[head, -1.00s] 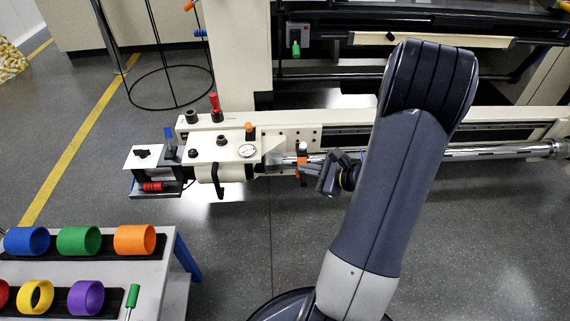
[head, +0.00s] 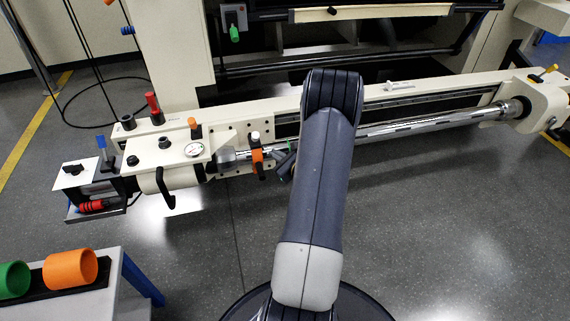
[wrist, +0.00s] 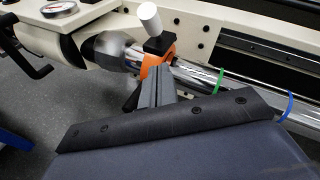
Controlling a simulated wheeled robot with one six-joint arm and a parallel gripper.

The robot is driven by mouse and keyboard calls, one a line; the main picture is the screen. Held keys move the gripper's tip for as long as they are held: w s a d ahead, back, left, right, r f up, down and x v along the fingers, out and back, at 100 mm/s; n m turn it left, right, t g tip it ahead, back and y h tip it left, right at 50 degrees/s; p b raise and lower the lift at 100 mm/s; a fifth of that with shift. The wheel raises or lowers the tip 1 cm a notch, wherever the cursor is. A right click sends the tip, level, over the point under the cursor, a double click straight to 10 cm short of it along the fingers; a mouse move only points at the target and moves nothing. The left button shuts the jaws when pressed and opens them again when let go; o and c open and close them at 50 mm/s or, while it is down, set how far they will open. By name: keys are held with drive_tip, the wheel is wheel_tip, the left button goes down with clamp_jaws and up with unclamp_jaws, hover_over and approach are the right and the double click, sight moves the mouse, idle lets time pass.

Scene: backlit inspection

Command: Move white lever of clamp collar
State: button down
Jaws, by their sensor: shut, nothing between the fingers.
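The clamp collar (head: 257,161) is orange and sits around the shiny horizontal bar near its left end. Its white lever (head: 256,136) stands up on top of a black joint. In the wrist view the white lever (wrist: 149,18) leans slightly and the orange collar (wrist: 154,60) is partly hidden behind my fingers. My gripper (wrist: 160,74) is shut and empty, just in front of the collar and below the lever. In the head view my gripper (head: 283,164) is small, just right of the collar, partly hidden by my arm. Contact with the collar cannot be told.
The bar (head: 420,126) runs right along the cream machine. Green (wrist: 220,78) and blue (wrist: 289,106) bands circle it. A gauge (head: 194,149) and black handle (head: 168,196) lie left of the collar. A rack with orange (head: 70,268) and green rings stands front left. Floor in front is clear.

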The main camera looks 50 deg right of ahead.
sight(255, 137)
drive_tip(key=shift+w+a+r+b, duration=0.1)
drive_tip(key=shift+w+r+b, duration=0.15)
drive_tip(key=shift+w, duration=0.65)
drive_tip(key=shift+w+d+r+b, duration=0.15)
drive_tip(key=shift+w+r, duration=0.1)
drive_tip(key=shift+w, duration=0.6)
drive_tip(key=shift+w+a+r+b, duration=0.15)
drive_tip(key=shift+w+r+b, duration=0.1)
drive_tip(key=shift+w, duration=0.65)
